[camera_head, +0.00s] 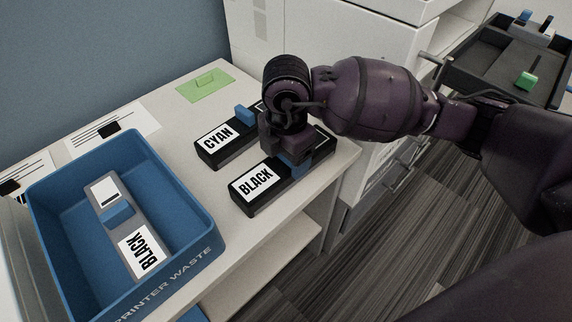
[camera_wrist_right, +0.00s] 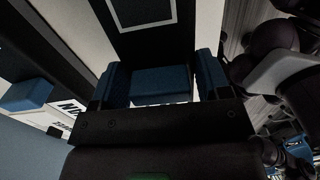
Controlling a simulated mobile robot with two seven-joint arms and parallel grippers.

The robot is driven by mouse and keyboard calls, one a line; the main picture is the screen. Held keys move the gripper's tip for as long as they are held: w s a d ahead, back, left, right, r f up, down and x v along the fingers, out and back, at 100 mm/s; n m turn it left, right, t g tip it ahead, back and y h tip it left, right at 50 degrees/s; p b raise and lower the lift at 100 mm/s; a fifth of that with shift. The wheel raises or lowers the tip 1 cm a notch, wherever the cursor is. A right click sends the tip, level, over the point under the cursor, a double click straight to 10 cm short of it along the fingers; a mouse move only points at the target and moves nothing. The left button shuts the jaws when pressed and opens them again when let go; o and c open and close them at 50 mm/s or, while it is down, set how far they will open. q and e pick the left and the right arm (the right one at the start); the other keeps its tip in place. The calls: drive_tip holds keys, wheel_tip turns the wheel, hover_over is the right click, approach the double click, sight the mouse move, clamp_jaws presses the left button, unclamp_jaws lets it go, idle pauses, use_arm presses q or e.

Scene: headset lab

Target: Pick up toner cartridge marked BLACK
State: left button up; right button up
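A black toner cartridge with a white BLACK label (camera_head: 256,186) lies on the white table near its right edge. My right gripper (camera_head: 294,160) is down over its blue handle (camera_wrist_right: 160,82). In the right wrist view the handle sits between the two blue-padded fingers, with narrow gaps beside it, so the gripper looks open around it. My wrist hides part of the cartridge. A grey cartridge, also labelled BLACK (camera_head: 142,252), lies inside the blue PRINTER WASTE bin (camera_head: 187,203). My left gripper is not in view.
A CYAN cartridge (camera_head: 218,139) lies just behind the BLACK one, close to my wrist. A green card (camera_head: 204,86) lies at the table's back. A white printer cabinet (camera_head: 300,40) stands behind. A dark tray (camera_head: 500,75) with cartridges is at the far right.

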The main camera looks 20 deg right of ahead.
drive_tip(key=c, duration=0.6)
drive_tip(key=shift+c, duration=0.2)
drive_tip(key=shift+r, duration=0.15)
